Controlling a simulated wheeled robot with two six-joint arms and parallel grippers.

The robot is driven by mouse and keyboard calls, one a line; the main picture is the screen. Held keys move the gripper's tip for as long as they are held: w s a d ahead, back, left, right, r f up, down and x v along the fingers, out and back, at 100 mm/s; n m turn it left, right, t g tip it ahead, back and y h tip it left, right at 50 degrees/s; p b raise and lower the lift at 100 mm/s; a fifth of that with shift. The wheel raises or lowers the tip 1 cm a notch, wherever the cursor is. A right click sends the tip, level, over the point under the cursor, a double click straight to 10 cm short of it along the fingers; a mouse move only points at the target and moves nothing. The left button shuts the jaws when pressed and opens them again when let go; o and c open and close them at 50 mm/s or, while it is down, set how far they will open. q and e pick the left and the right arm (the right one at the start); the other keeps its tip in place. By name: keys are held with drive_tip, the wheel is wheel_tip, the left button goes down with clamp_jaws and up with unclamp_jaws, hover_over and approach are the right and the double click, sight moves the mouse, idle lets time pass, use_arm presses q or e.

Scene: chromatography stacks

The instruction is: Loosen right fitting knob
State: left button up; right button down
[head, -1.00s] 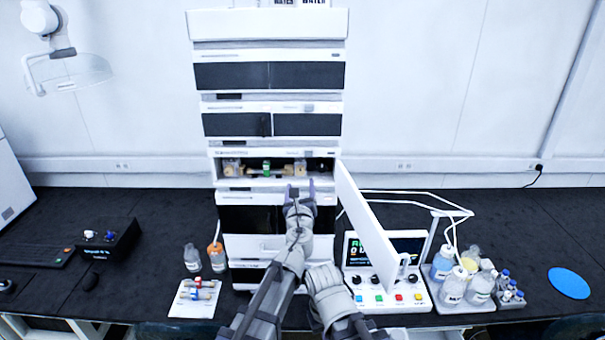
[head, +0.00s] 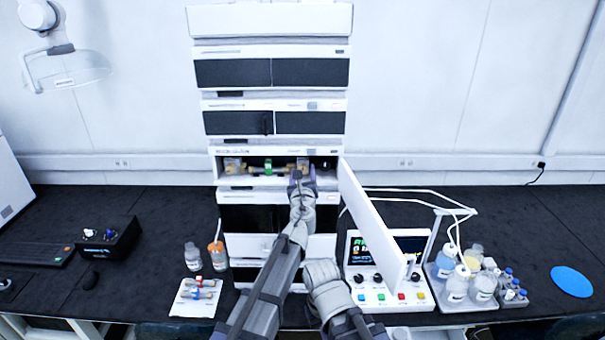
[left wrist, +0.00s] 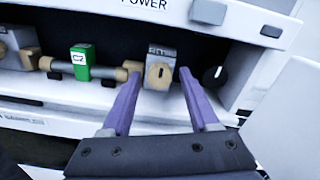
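The right fitting knob (left wrist: 159,77) is a tan block with a dark slot on a grey holder in the left wrist view. It sits in the open compartment of the stack (head: 232,153), right of a green cartridge (left wrist: 81,62); the cartridge also shows in the head view (head: 268,167). My left gripper (left wrist: 160,73) is open, its purple fingers on either side of the knob, with small gaps visible. In the head view my left gripper (head: 302,180) is at the compartment's right part and partly hides the knob. My right arm is folded low; its fingers do not show.
The open white door (head: 370,220) stands just right of my left gripper. A black dial (left wrist: 215,77) is close to the right finger. A button panel (head: 385,298) and bottles in a tray (head: 470,304) are at right.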

use_arm(q)
clamp_jaws()
idle(0.5)
drive_tip(key=n, duration=0.5)
drive_tip(key=shift+n, duration=0.3)
drive_tip(key=n, duration=1.1)
drive_tip(key=shift+n, duration=0.4)
drive_tip(key=n, duration=0.5)
drive_tip(key=shift+s+n, duration=0.1)
drive_tip(key=shift+n, duration=0.3)
